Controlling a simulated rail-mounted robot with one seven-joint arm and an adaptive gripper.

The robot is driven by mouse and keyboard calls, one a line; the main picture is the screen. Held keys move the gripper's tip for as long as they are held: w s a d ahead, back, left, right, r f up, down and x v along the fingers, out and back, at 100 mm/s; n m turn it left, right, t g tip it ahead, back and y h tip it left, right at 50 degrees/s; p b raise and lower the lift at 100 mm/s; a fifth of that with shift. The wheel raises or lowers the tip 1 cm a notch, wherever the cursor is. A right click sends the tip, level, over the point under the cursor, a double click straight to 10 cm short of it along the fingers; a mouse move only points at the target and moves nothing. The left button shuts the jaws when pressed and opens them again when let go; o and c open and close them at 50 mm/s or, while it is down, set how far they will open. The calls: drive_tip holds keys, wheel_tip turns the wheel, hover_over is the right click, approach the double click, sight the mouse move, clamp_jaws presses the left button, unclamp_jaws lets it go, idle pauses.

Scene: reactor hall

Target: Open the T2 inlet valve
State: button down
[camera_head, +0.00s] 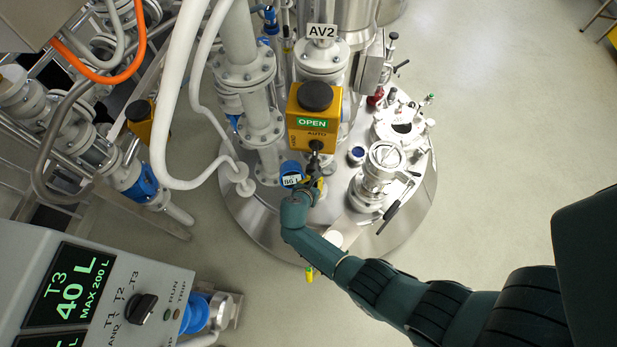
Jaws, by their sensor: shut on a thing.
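A yellow actuator box (315,112) with a black round cap stands at the top centre, in front of a steel flange under the label AV2 (321,31). Its green window reads OPEN, with AUTO printed below. A black selector knob (316,145) sits on the lower front of the box. My gripper (316,163) reaches up from the lower right and is shut on the knob. The fingers are small and partly hidden, so the exact hold is hard to see. No label reading T2 inlet valve shows on the box.
A round steel vessel lid (245,222) with ports and fittings lies below. White hoses (172,110) hang left of the box. A control panel (190,275) at lower left shows T3, 40 L, and a selector knob (140,309).

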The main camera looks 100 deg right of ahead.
drive_tip(key=shift+s+a+f, duration=0.2)
drive_tip(key=shift+s+f, duration=0.05)
drive_tip(key=shift+f, duration=0.05)
drive_tip(key=c, duration=0.9)
unclamp_jaws()
drive_tip(key=shift+s+r, duration=0.1)
drive_tip(key=shift+w+d+r, duration=0.1)
drive_tip(key=shift+w+d, duration=0.05)
drive_tip(key=shift+w, duration=0.05)
drive_tip(key=v, duration=1.2)
